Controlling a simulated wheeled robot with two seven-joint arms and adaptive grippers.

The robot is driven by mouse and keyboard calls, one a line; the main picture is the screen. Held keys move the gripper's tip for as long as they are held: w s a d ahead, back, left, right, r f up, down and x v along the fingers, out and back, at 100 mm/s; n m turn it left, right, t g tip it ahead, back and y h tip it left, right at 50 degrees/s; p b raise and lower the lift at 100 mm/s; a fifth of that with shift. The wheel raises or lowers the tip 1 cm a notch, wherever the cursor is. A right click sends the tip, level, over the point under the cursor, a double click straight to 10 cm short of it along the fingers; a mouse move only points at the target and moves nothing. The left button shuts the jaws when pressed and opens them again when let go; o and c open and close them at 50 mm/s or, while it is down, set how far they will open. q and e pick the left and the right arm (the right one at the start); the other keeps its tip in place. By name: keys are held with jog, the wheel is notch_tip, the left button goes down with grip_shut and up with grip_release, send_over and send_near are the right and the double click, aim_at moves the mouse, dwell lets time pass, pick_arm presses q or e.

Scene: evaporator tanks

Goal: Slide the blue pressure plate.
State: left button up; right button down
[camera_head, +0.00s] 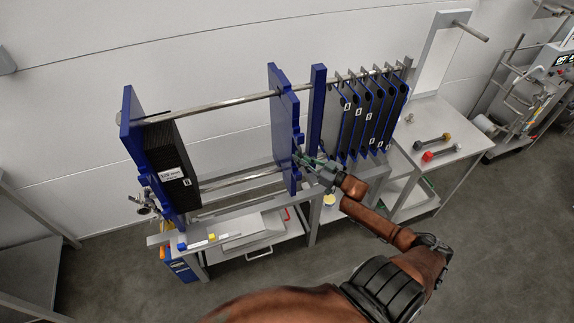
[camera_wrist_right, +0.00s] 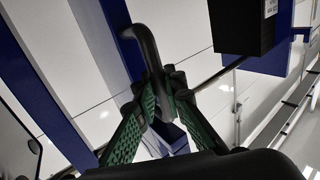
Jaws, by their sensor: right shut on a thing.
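The blue pressure plate (camera_head: 283,120) stands upright on the metal rails, in the middle of the frame in the head view. My right gripper (camera_head: 305,162) is at its right side, low down. In the right wrist view, my right gripper (camera_wrist_right: 163,88) has its green-padded fingers closed around a dark bent handle (camera_wrist_right: 148,48). The handle runs up to a blue upright part (camera_wrist_right: 105,35), which seems to be the pressure plate. My left gripper is in neither view.
A black plate pack (camera_head: 162,150) sits against the blue end plate (camera_head: 130,120) at left. Between the pack and the pressure plate, the rails (camera_head: 235,101) are bare. A blue post (camera_head: 317,105) and several hanging blue-edged plates (camera_head: 367,115) stand to the right.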

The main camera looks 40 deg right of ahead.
jog(key=shift+s+d, duration=0.2)
jog(key=shift+d, duration=0.4)
jog(key=shift+s+d, duration=0.2)
jog(key=shift+d, duration=0.35)
jog(key=shift+s+d, duration=0.15)
jog(key=shift+d, duration=0.35)
jog(key=c, duration=2)
grip_release()
jog(key=shift+s+d, duration=0.1)
jog(key=shift+s, duration=0.05)
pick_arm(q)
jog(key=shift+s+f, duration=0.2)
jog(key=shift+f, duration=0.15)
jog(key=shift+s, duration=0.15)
pick_arm(e)
jog(key=s, duration=0.4)
jog(key=s+d, duration=0.1)
jog(key=s, duration=0.2)
jog(key=s+d, duration=0.1)
jog(key=s, duration=0.3)
jog(key=shift+s+d, duration=0.1)
jog(key=shift+s, duration=0.2)
